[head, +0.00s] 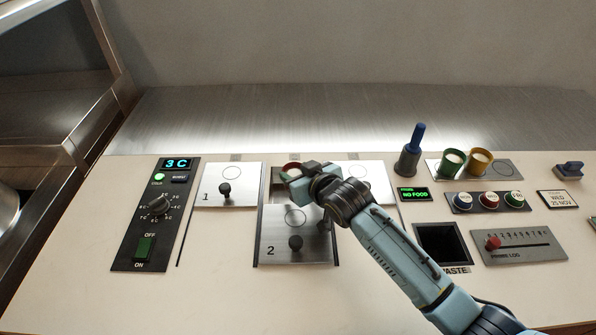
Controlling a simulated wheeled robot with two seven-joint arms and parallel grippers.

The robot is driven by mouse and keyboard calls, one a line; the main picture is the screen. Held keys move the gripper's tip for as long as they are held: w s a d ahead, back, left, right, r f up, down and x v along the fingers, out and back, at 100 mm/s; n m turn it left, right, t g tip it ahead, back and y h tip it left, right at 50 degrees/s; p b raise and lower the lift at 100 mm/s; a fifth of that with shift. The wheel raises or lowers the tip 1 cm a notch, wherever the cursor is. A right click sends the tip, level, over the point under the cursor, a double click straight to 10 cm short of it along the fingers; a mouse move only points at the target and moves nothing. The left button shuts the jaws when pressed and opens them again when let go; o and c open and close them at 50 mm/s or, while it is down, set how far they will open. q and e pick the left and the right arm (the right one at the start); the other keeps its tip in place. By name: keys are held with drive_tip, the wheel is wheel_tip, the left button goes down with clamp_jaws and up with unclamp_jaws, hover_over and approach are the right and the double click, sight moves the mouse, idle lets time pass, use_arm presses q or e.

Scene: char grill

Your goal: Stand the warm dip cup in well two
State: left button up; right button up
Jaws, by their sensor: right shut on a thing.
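My right gripper (304,178) is shut on a small reddish cup (290,169). The gripper and cup are over the back part of well two (278,188), and the gripper hides much of the cup and the opening. I cannot tell whether the cup is in the well or just above it. The steel lid marked 2 (272,222), with a round outline and a black knob (295,242), is slid toward the front, so the well shows behind it. My left gripper is not in view.
Lid 1 (245,185) is at the left; another lid (376,178) lies right of well two, partly behind my arm. A green cup (452,162) and a yellow cup (480,161) stand at the right. A blue-handled tool (413,150) and the waste opening (442,243) are nearby.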

drive_tip(key=shift+s+f, duration=0.1)
drive_tip(key=shift+f, duration=0.2)
drive_tip(key=o, duration=0.9)
drive_tip(key=shift+f, duration=0.15)
drive_tip(key=shift+o, duration=0.6)
drive_tip(key=shift+s+f, duration=0.1)
drive_tip(key=shift+d+r, duration=0.1)
drive_tip(key=shift+r, duration=0.55)
drive_tip(key=p+v, duration=0.1)
drive_tip(key=v, duration=1)
drive_tip(key=shift+s+r+p, duration=0.25)
drive_tip(key=shift+r+p, duration=0.15)
drive_tip(key=shift+d, duration=0.1)
